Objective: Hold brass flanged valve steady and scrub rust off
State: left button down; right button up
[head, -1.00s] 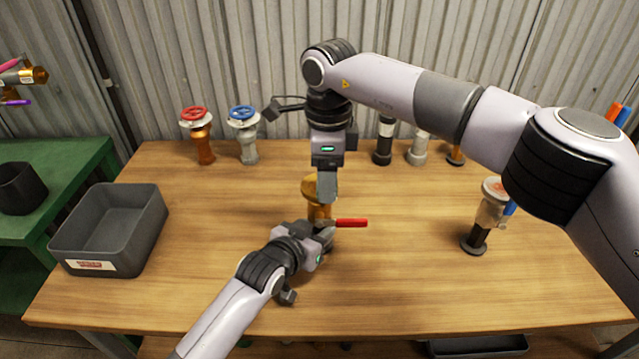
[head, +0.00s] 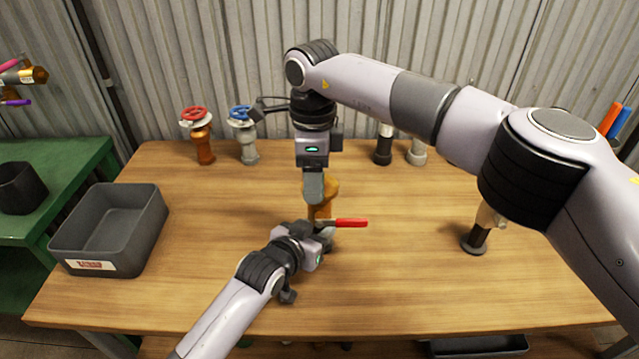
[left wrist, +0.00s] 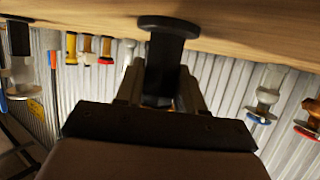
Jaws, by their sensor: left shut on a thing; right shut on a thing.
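The brass flanged valve (head: 326,192) stands upright near the middle of the table, with a yellow-brass top and a red lever (head: 351,223) pointing right. My left gripper (head: 322,229) is shut on its lower body from the front left. The left wrist view shows the valve's dark body and round flange (left wrist: 168,27) between the left fingers. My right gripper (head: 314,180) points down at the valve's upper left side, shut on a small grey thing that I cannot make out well. Whether that thing touches the brass is unclear. No rust can be made out.
A grey bin (head: 110,228) stands at the left table edge. A red-wheeled valve (head: 202,135) and a blue-wheeled valve (head: 246,136) stand at the back left. More fittings stand at the back right, and a dark-based one (head: 477,236) at right. The front table is clear.

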jog(key=shift+d, duration=0.45)
jog(key=shift+r, duration=0.15)
jog(key=shift+r, duration=1.9)
jog(key=d, duration=0.8)
jog(key=shift+a, duration=0.1)
jog(key=shift+a+f, duration=0.45)
jog(key=shift+a, duration=0.6)
jog(key=shift+a+f, duration=0.4)
jog(key=shift+a, duration=0.7)
jog(key=shift+a+f, duration=0.45)
jog(key=shift+a, duration=0.6)
jog(key=shift+f, duration=0.75)
